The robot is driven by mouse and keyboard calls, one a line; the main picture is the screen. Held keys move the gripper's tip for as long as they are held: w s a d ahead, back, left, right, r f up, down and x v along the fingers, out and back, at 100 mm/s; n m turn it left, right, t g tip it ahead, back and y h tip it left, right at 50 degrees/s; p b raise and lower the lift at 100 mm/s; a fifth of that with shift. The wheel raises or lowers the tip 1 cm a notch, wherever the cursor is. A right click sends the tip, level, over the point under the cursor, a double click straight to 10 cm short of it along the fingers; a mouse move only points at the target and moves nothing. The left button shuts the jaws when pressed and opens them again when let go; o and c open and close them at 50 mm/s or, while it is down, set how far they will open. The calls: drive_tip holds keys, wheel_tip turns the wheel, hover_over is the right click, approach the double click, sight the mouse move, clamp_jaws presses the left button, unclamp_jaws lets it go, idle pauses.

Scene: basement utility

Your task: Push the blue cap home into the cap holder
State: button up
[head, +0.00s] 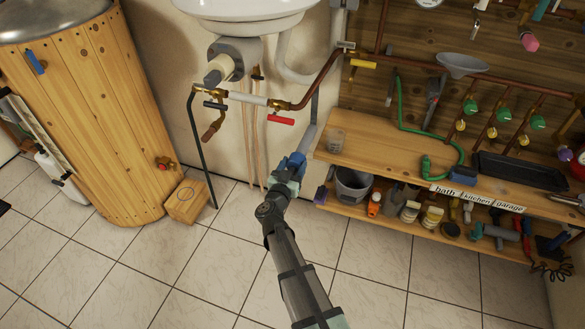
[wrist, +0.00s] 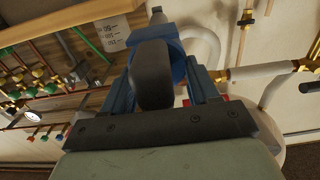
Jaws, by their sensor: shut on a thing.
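My gripper (head: 293,163) is in the middle of the head view, near the left end of the wooden bench. In the wrist view my gripper (wrist: 163,85) has its blue fingers shut on a rounded blue piece, which I take to be the blue cap (wrist: 174,46). A dark grey rounded part (wrist: 152,75) stands in front of it and hides much of it. A small grey tip (wrist: 158,15) shows just beyond the blue piece; I cannot tell whether they touch. In the head view the blue cap (head: 298,157) is small at the fingertips. I cannot clearly make out the cap holder.
The wooden bench (head: 400,165) with a lower shelf of pots and tools stands to the right. A grey pipe (head: 315,105) and red-handled valve (head: 281,120) are close above my gripper. A wooden box (head: 187,208) sits on the floor left. The tiled floor in front is clear.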

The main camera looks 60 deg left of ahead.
drive_tip(key=shift+w+a, duration=0.25)
drive_tip(key=o, duration=1.1)
drive_tip(key=shift+d, duration=0.1)
drive_tip(key=v, duration=1.3)
drive_tip(key=shift+s+d, duration=0.2)
drive_tip(key=shift+s, duration=0.05)
